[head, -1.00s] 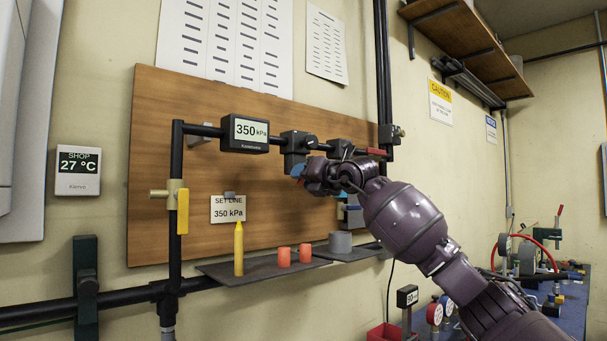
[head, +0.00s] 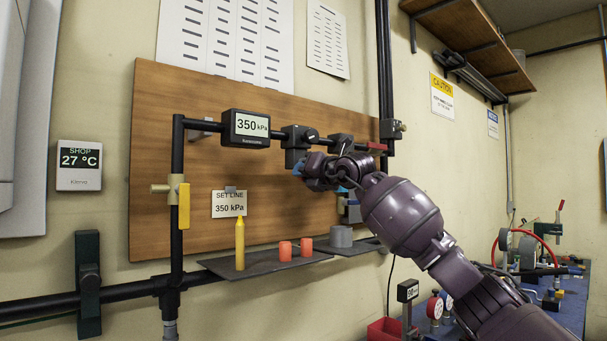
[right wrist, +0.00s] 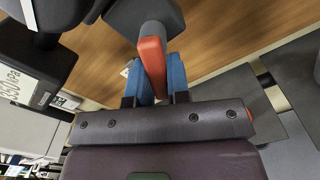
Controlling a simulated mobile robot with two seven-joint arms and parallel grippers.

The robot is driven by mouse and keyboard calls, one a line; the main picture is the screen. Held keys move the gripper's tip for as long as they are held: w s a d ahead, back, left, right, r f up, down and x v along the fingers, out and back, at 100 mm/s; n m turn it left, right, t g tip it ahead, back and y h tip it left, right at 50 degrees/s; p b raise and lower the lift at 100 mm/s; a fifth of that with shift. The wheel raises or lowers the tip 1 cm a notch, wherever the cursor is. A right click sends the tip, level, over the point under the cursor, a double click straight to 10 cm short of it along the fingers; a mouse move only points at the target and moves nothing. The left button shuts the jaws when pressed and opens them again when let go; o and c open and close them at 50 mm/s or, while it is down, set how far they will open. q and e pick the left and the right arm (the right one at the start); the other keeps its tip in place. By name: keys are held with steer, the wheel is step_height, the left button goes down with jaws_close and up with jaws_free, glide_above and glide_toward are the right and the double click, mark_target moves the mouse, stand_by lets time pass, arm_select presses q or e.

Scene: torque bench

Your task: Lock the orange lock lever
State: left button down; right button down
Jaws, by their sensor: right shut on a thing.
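The orange lock lever (right wrist: 152,62) hangs from a dark grey valve body (right wrist: 146,14) in the right wrist view. My right gripper (right wrist: 161,78) has its blue fingers on both sides of the lever and is shut on it. In the head view my right gripper (head: 299,169) is just below the dark valve body (head: 296,142) on the black pipe. The lever is not clearly visible there. My left gripper is not in view.
A gauge (head: 246,129) reading 350 kPa sits left of the valve. A yellow handle (head: 184,206) hangs on the left pipe, and a red handle (head: 377,147) is at the right. A shelf (head: 265,262) below holds a yellow marker (head: 239,244) and orange pieces (head: 285,249).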

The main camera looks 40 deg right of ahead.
steer(key=shift+d, duration=0.1)
steer(key=shift+d+f+n+b, duration=0.2)
steer(key=shift+n+b, duration=0.2)
steer(key=shift+n, duration=0.7)
steer(key=shift+d+n, duration=0.25)
steer(key=shift+n, duration=0.75)
steer(key=shift+d+n, duration=0.25)
steer(key=shift+n, duration=0.55)
steer(key=c, duration=1.1)
jaws_free()
